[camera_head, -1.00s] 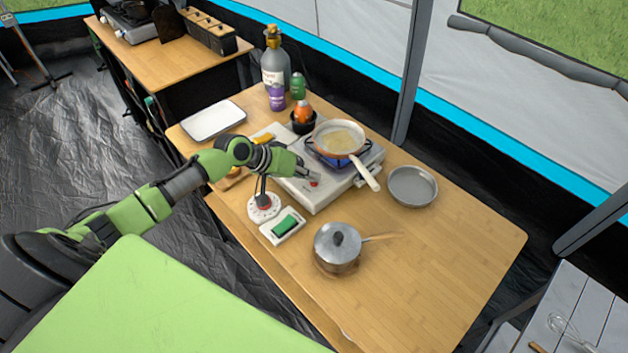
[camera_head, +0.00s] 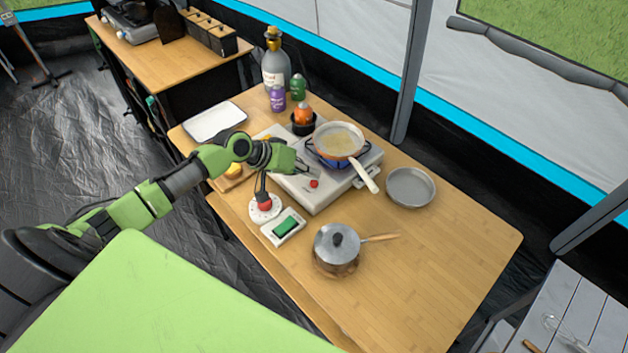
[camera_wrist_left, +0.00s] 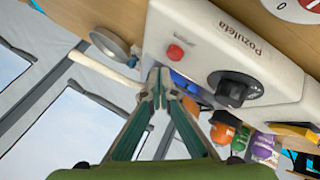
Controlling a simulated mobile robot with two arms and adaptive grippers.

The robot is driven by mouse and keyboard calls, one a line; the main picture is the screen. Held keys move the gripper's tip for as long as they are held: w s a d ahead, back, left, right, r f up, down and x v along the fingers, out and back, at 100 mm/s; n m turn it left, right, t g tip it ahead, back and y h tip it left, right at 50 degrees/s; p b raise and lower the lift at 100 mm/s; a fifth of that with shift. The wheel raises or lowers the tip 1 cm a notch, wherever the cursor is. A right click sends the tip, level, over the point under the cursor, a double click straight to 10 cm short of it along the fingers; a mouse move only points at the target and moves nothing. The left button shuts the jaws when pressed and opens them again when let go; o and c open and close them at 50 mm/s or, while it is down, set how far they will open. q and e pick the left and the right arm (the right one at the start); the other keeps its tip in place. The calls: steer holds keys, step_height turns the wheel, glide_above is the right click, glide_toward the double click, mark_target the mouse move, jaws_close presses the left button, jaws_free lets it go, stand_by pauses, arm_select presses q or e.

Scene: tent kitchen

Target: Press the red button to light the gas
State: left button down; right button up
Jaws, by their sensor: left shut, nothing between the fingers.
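The red button (camera_head: 314,184) is on the front of the white gas stove (camera_head: 325,198). It also shows in the left wrist view (camera_wrist_left: 175,53), just beyond my fingertips, with a black knob (camera_wrist_left: 234,88) to its right. My left gripper (camera_head: 312,171) is shut and empty over the stove, a little behind the button in the head view. In the left wrist view its fingertips (camera_wrist_left: 160,84) meet below the button in the picture, and a gap shows between them and it. A frying pan (camera_head: 339,139) with a white handle sits on the burner. My right gripper is not in view.
A lidded saucepan (camera_head: 337,247), a white device with a green switch (camera_head: 283,226) and a round white dial (camera_head: 264,208) stand in front of the stove. An empty metal dish (camera_head: 411,186) lies to its right. Bottles (camera_head: 276,68) stand behind. The table's right front (camera_head: 440,265) is clear.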

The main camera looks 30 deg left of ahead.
mark_target(311, 184)
arm_select(q)
step_height(311, 184, up, 4)
steer(key=p, duration=0.3)
steer(key=shift+r+p, duration=0.25)
steer(key=shift+p, duration=0.05)
steer(key=shift+f, duration=0.1)
stand_by(0.3)
